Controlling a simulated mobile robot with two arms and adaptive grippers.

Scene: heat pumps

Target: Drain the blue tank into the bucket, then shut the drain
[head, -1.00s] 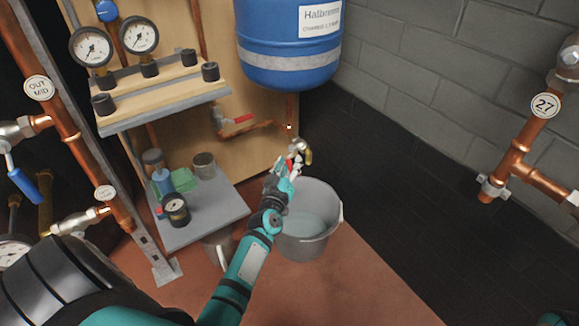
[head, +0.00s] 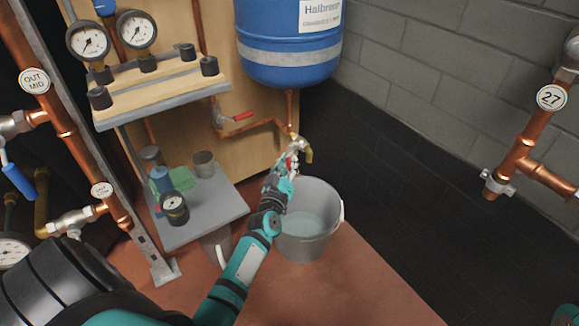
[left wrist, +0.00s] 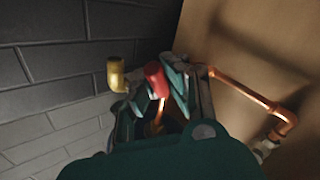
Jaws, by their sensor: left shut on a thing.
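The blue tank (head: 288,45) hangs at the top centre in the head view, with a copper pipe running down from it. A drain tap with a brass spout (head: 309,155) sits low on that pipe, above the grey bucket (head: 333,240). Bluish water (head: 300,224) shows in the bucket; I cannot make out a stream from the spout. My left gripper (head: 290,165) is at the tap, shut on its red handle. The left wrist view shows the red handle (left wrist: 155,78) between the fingers and the spout (left wrist: 116,75) beside them.
A red-handled valve (head: 237,117) sits on the pipe left of the tap. A grey shelf (head: 208,213) with a gauge and cups stands left of the bucket. Copper pipe tagged 27 (head: 525,145) is at right. The floor right of the bucket is clear.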

